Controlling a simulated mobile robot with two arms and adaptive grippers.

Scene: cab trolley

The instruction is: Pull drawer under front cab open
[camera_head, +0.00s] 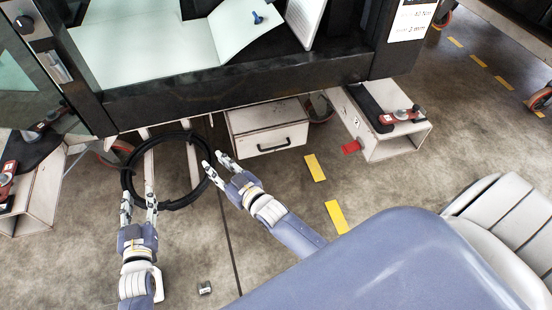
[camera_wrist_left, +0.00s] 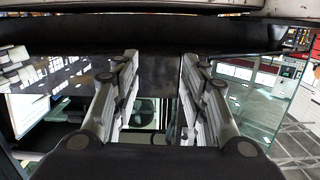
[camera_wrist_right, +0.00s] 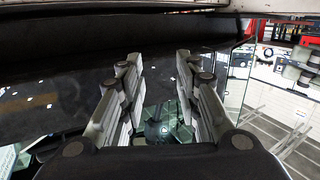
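A white drawer (camera_head: 247,141) with a worn front sits under the black-edged front cab (camera_head: 225,90) in the head view. A black bar handle (camera_head: 274,146) is on its front face. I cannot tell whether it is pulled out at all. My left gripper (camera_head: 138,194) is open and empty, well left of the drawer, by a black ring. My right gripper (camera_head: 212,159) is open and empty, just left of the drawer and apart from its handle. The wrist views show both finger pairs spread, with nothing between them. Neither wrist view clearly shows the drawer.
The black ring (camera_head: 190,197) is close to both grippers; contact is unclear. White beam ends with red clamps stand right (camera_head: 397,148) and left (camera_head: 38,203) of the drawer. Yellow dashes (camera_head: 315,167) mark the floor. The floor before the drawer is mostly clear.

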